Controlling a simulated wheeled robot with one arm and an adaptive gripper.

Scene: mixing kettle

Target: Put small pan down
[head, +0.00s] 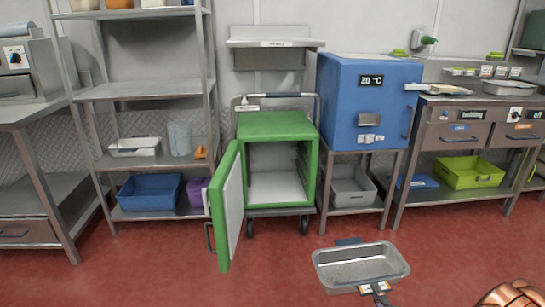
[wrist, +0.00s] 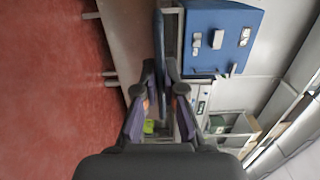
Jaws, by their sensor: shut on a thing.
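The small pan (head: 345,272) is a shallow grey metal pan with a dark blue handle at its far end. It shows low in the head view, right of the green cabinet, and looks level. A dark part with pale and orange patches meets its near edge; I cannot tell how much of that is my gripper. In the wrist view my gripper (wrist: 162,76) is shut on a thin dark blue bar, which looks like the pan's handle. The pan's inside looks empty.
A green cabinet (head: 278,124) stands with its door (head: 229,205) swung open and its inside empty. A blue box (head: 345,105) reading "20 °C" stands beside it. Steel shelves (head: 150,90) are at left, a drawer counter (head: 475,101) at right. Red floor is clear in front.

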